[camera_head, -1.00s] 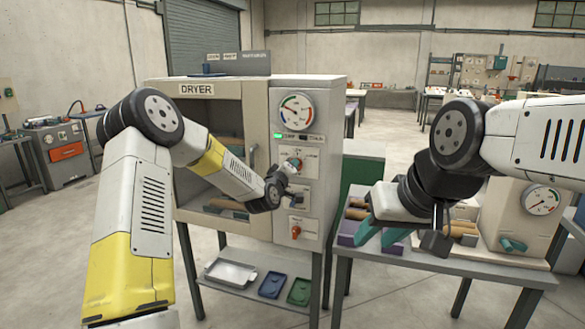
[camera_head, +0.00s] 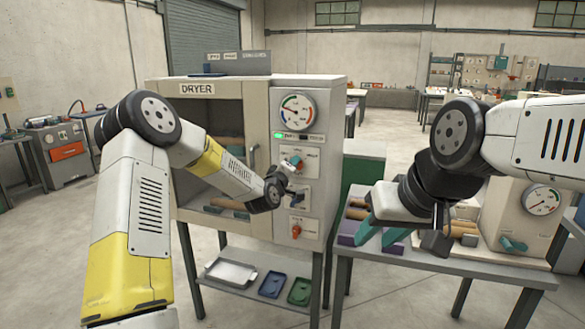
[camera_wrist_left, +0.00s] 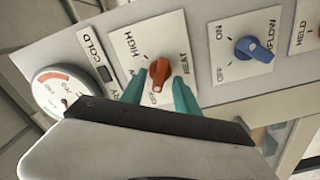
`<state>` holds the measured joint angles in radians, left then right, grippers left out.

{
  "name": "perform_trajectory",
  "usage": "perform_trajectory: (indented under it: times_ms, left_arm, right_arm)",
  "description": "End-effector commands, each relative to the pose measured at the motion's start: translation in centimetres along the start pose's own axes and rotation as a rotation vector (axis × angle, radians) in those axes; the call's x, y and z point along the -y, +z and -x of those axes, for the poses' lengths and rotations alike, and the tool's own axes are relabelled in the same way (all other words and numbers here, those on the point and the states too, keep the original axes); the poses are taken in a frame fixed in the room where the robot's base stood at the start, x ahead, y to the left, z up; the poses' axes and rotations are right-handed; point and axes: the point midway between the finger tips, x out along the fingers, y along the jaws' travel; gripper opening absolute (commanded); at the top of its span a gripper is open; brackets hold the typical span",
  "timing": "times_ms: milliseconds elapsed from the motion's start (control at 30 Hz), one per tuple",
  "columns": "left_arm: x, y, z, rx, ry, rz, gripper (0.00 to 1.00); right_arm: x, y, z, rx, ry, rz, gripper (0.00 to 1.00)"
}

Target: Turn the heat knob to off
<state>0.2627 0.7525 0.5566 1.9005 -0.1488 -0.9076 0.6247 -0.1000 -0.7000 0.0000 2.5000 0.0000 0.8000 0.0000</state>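The heat knob (camera_wrist_left: 158,73) is orange-red, on a white plate lettered HIGH, HEAT and a partly hidden OFF. In the left wrist view, its long grip stands nearly upright. My left gripper (camera_wrist_left: 159,93) is open, with one teal finger on each side of the knob and a visible gap to each. In the head view, my left gripper (camera_head: 294,164) is at the upper knob plate on the dryer (camera_head: 330,180), and mostly hides the knob. My right gripper (camera_head: 379,236) is open and empty over the right table's front left.
The blue airflow knob (camera_wrist_left: 253,48) is beside the heat plate, and another orange knob (camera_head: 296,231) is lower down. The dryer gauge (camera_head: 297,108) is above. The right table (camera_head: 440,262) holds wooden-handled items and a second gauge box (camera_head: 510,205).

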Motion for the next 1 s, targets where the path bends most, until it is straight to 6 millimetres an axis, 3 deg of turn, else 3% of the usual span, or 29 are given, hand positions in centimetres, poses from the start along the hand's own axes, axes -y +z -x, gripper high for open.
perform_trajectory:
  times_ms: [333,700,1000]
  left_arm:
    - [-0.1,0.0,0.6,0.001,0.001,-0.002,0.36]
    - [0.0,0.0,6.5,0.000,-0.001,-0.002,0.36]
    - [0.0,0.0,7.8,0.001,0.000,0.000,0.36]
  right_arm:
    - [0.0,0.0,0.0,0.000,0.000,0.000,0.36]
    - [0.0,0.0,0.0,0.000,0.000,0.000,0.36]
    - [0.0,0.0,0.0,0.000,0.000,0.000,0.36]
